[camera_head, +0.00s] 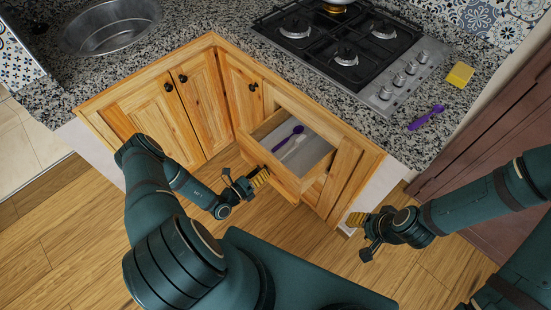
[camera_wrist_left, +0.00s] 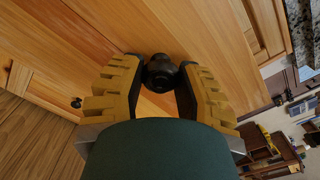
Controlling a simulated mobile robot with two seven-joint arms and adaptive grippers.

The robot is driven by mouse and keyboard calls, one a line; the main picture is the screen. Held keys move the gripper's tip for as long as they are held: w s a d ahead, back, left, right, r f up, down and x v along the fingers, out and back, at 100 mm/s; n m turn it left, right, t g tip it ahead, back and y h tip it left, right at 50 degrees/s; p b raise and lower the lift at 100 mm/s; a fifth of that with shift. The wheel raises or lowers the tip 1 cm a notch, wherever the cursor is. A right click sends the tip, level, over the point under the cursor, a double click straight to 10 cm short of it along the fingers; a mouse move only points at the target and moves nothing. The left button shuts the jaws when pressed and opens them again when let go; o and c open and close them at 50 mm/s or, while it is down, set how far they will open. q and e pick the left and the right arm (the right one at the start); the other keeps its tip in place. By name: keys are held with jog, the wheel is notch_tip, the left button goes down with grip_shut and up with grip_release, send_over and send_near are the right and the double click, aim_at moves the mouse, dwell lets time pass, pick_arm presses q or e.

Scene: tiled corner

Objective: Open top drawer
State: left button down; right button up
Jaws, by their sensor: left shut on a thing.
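The top drawer (camera_head: 268,168) is wooden with a pale inside, under the hob counter, and stands pulled out in the head view. A purple spoon (camera_head: 288,141) and a whitish utensil lie in it. My left gripper (camera_head: 262,174) is at the drawer front. In the left wrist view its yellow fingers (camera_wrist_left: 161,88) are shut around a dark round knob (camera_wrist_left: 160,73) on a wooden front. My right gripper (camera_head: 357,219) hangs to the right of the cabinet, away from the drawer; its finger gap is too small to judge.
The granite counter carries a black gas hob (camera_head: 345,48), a round sink (camera_head: 112,27), a yellow sponge (camera_head: 460,75) and another purple spoon (camera_head: 427,117). Closed cupboard doors (camera_head: 165,115) lie left of the drawer. Wooden floor (camera_head: 50,245) is free at the lower left.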

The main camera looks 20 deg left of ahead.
pick_arm(q)
jog(key=v, duration=1.3)
jog(key=shift+s, duration=0.45)
jog(key=shift+f, duration=0.1)
jog(key=c, duration=0.6)
grip_release()
jog(key=v, duration=1.2)
